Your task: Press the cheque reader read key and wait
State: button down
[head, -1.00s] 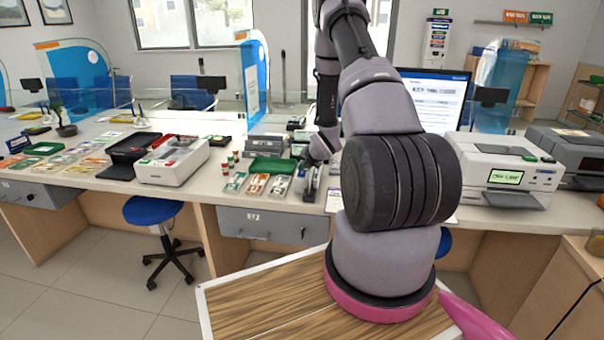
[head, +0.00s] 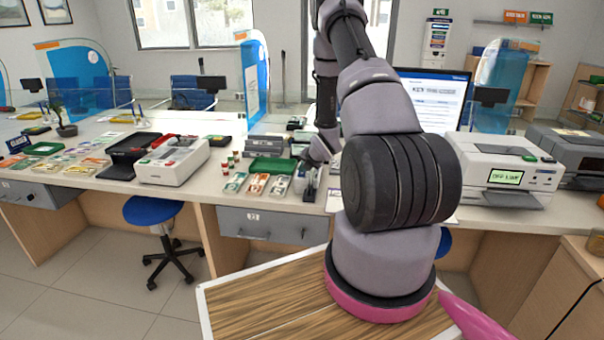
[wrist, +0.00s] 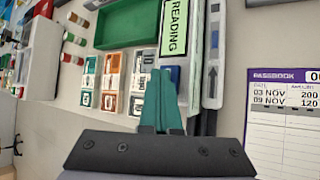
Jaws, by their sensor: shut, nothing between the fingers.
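The cheque reader (wrist: 212,60) is a narrow grey-white device in the wrist view, with a slot along its right side. Its green display (wrist: 174,27) shows the word READING. A blue key (wrist: 174,73) sits just below the display, partly hidden behind my fingers. My gripper (wrist: 160,74) is shut and empty, its teal fingertips over or beside the blue key; I cannot tell if they touch it. In the head view the reader (head: 309,183) is small and mostly hidden by my gripper (head: 313,165).
A green tray (head: 272,166) and note stacks (head: 256,184) lie left of the reader. A passbook (wrist: 285,115) lies to its right. A white machine (head: 170,165) stands further left, a printer (head: 505,172) reading OFF LINE at right.

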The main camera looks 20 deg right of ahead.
aim_at(303, 174)
jog(key=shift+r, duration=0.75)
jog(key=shift+r, duration=2.55)
jog(key=s+a+r+m+h, duration=0.15)
jog(key=s+r+m, duration=0.25)
jog(key=r+m, duration=0.55)
jog(key=s+a+r+m+h, duration=0.1)
jog(key=s+a+r+m, duration=0.3)
jog(key=r, duration=1.1)
jog(key=s+a+r+m+y, duration=0.1)
jog(key=s+a+r+m, duration=0.3)
jog(key=s, duration=0.5)
jog(key=s+a+r+m+g+y, duration=0.1)
jog(key=s+a+r+m, duration=0.3)
jog(key=s+m, duration=0.4)
jog(key=s+a+r+m+g+y, duration=0.1)
jog(key=s+a+r+m, duration=0.3)
jog(key=s, duration=0.6)
jog(key=shift+s+a+r+m+y, duration=0.35)
jog(key=shift+m+y, duration=0.2)
jog(key=shift+m, duration=0.5)
